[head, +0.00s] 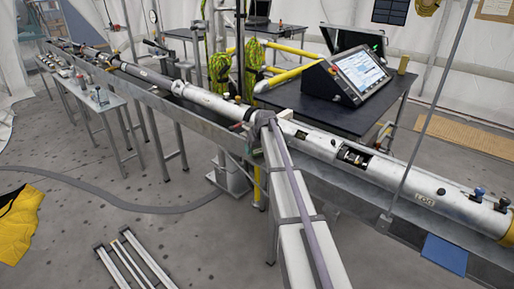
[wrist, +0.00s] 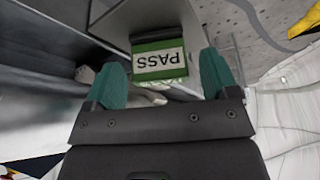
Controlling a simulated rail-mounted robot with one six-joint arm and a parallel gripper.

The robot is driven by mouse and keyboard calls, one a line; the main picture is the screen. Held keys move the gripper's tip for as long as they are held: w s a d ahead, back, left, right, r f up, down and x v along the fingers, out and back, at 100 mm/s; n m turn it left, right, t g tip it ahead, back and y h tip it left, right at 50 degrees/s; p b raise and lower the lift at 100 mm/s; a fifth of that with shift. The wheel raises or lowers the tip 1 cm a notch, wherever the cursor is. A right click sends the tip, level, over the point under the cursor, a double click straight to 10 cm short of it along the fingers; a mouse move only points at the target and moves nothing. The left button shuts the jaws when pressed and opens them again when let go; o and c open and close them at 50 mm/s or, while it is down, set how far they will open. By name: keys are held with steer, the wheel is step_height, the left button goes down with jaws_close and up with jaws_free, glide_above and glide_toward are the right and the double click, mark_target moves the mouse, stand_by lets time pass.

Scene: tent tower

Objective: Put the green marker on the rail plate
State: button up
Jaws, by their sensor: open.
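The green marker (wrist: 160,61) is a small block with a white label reading PASS, upside down in the wrist view. It is at or just beyond the gap between the two teal fingertips of my gripper (wrist: 164,80). The jaws are open, with a visible gap on each side of the marker. A smooth grey metal surface (wrist: 145,20) lies behind the marker; I cannot tell whether they touch. In the head view my arm hides the gripper and the marker. A blue plate (head: 445,253) hangs on the rail's front side at the right; I cannot tell whether it is the rail plate.
A long metal rail (head: 345,195) carries a silver tube (head: 330,146) across the head view. A black table with a tilted screen (head: 360,75) stands behind it. A side table (head: 95,95) with small items is at left. Metal bars (head: 130,258) lie on the floor.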

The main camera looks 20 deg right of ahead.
steer(key=p+v, duration=0.9)
steer(key=v, duration=0.2)
steer(key=s+a+g, duration=0.1)
steer(key=s+a, duration=0.7)
steer(key=s, duration=0.3)
steer(key=s+a+f+g, duration=0.1)
steer(key=s+a+g, duration=0.1)
steer(key=s+a, duration=0.5)
steer(key=s+a+g, duration=0.1)
steer(key=s+a, duration=0.7)
steer(key=s, duration=0.6)
steer(key=shift+s+a, duration=0.35)
steer(key=shift+f, duration=0.15)
